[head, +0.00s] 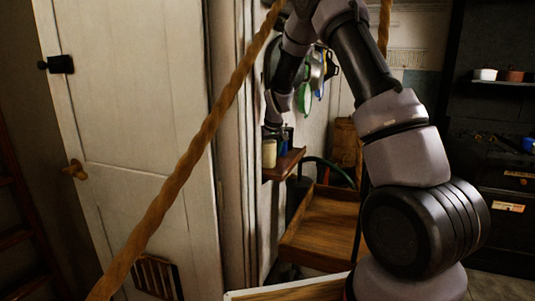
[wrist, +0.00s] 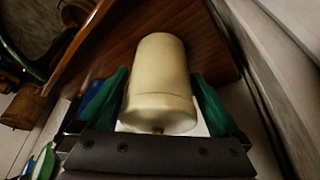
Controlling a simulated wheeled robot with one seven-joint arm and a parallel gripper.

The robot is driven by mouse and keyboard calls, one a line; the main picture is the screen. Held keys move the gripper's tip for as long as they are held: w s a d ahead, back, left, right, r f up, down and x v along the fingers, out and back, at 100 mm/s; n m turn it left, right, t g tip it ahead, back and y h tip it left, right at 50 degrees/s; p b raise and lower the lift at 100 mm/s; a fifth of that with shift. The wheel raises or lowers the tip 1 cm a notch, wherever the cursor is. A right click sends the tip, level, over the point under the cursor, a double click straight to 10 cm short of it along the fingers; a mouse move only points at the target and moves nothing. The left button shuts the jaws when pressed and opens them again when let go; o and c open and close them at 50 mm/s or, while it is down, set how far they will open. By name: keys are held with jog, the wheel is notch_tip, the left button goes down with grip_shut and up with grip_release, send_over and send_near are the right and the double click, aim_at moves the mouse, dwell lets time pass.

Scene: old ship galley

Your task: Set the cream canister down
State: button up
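The cream canister (wrist: 160,75) is a pale cylinder with a small knob on its near end in the wrist view. My gripper (wrist: 161,88) has its green fingers on both sides of it, close against its sides, and appears shut on it. In the head view the canister (head: 269,153) shows at the left end of a small brown wall shelf (head: 286,166), below my gripper (head: 277,134). The wooden shelf surface (wrist: 105,45) lies behind the canister in the wrist view. Whether the canister's base touches the shelf cannot be told.
A white door frame (head: 233,150) stands close to the left of the shelf. Pans and colored utensils (head: 312,80) hang on the wall above it. A rope (head: 190,160) crosses the head view. A wooden tray-like surface (head: 320,225) is below the shelf.

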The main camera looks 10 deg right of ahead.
jog(key=v, duration=1.2)
jog(key=shift+r, duration=0.2)
jog(key=shift+w, duration=0.1)
